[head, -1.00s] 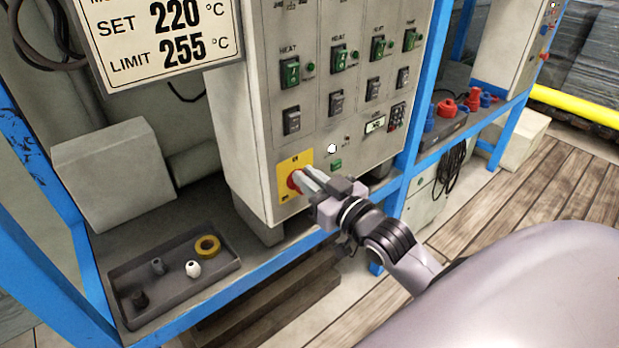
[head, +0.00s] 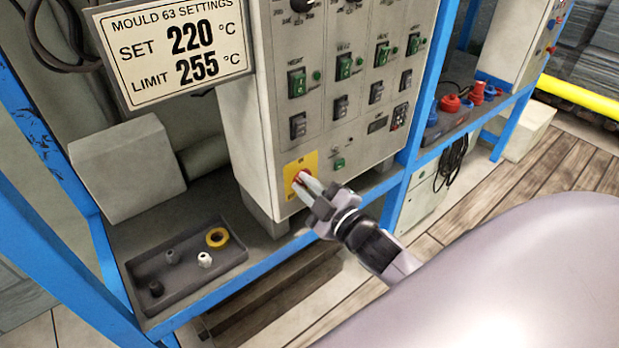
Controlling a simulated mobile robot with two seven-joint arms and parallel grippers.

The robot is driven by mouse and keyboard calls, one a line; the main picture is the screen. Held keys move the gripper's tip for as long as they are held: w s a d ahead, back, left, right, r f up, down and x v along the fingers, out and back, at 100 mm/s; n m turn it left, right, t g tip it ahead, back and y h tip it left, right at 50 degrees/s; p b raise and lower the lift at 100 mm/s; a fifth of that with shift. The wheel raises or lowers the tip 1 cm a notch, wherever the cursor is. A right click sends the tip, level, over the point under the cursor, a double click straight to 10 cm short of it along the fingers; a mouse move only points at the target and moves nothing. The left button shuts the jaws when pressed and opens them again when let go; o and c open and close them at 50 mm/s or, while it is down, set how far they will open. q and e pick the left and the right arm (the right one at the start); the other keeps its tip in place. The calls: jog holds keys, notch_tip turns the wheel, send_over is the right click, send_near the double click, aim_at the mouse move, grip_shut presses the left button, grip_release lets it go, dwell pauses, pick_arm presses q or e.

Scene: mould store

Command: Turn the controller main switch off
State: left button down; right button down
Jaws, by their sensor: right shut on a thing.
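The controller main switch (head: 298,177) is a red rotary knob on a yellow plate (head: 293,167), low on the front of the grey controller cabinet (head: 238,135). My right gripper (head: 306,181) comes in from the lower right and is shut on the knob. Its fingers cover most of the knob, so the handle's exact angle is hard to read. The small display (head: 377,124) above right of the switch is dark. The white lamp (head: 337,140) looks unlit. My left gripper is not in view.
A grey tray (head: 205,285) with a yellow ring and small fittings lies on the shelf to the left. A settings sign (head: 175,50) hangs at the upper left. Blue frame posts (head: 425,110) stand on both sides. Green heat switches (head: 297,83) line the cabinet above.

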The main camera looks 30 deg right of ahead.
jog(key=n, duration=0.4)
jog(key=shift+a+f+n, duration=0.3)
jog(key=shift+f, duration=0.1)
jog(key=n, duration=0.4)
jog(key=shift+f, duration=0.4)
jog(key=c, duration=1.1)
grip_release()
jog(key=shift+f, duration=0.1)
